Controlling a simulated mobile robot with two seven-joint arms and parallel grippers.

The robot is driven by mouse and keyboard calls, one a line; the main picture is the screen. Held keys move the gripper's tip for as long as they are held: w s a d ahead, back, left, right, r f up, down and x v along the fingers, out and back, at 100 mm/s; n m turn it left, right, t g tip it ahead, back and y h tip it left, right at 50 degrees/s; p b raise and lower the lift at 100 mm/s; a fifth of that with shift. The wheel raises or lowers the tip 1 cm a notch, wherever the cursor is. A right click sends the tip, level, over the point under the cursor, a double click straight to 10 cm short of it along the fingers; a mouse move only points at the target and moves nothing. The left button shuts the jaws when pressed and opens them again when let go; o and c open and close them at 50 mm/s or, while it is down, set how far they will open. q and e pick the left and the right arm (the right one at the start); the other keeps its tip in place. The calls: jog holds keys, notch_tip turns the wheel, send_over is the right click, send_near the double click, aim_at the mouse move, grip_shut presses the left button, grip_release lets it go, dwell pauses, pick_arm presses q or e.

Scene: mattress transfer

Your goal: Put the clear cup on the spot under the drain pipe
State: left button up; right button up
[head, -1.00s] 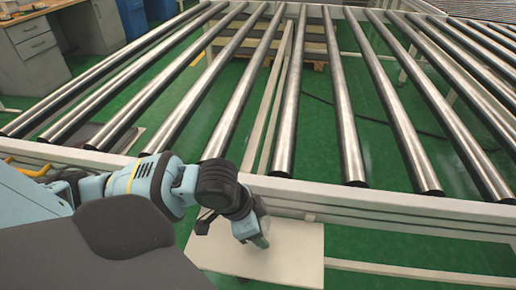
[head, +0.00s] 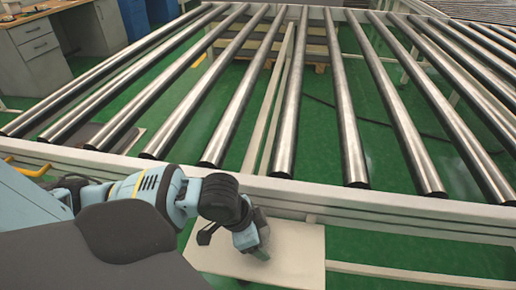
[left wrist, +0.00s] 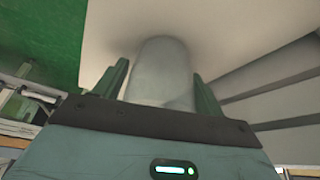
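My left gripper (head: 262,246) points down over a pale board below the front rail of the roller table. In the left wrist view a pale, see-through cup (left wrist: 162,70) is between the two green fingers of the gripper (left wrist: 162,82). The fingers are set apart, one on each side, very close to the cup. I cannot tell whether they press on it. The cup's far end is at the board, with a soft shadow around it. In the head view my arm mostly hides the cup. No drain pipe can be made out. My right gripper is not in view.
The pale board (head: 295,255) sticks out under the white front rail (head: 330,197). The metal rollers (head: 345,110) fill the space behind it. The green floor (head: 370,246) is bare to the right of the board, apart from a pale beam (head: 420,275).

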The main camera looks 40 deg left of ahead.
pick_arm(q)
jog(key=shift+o, duration=0.6)
jog(key=shift+r, duration=0.25)
jog(key=p+v, duration=0.2)
jog(key=v, duration=0.9)
jog(key=shift+s+r+p, duration=0.2)
jog(key=shift+r+p, duration=0.15)
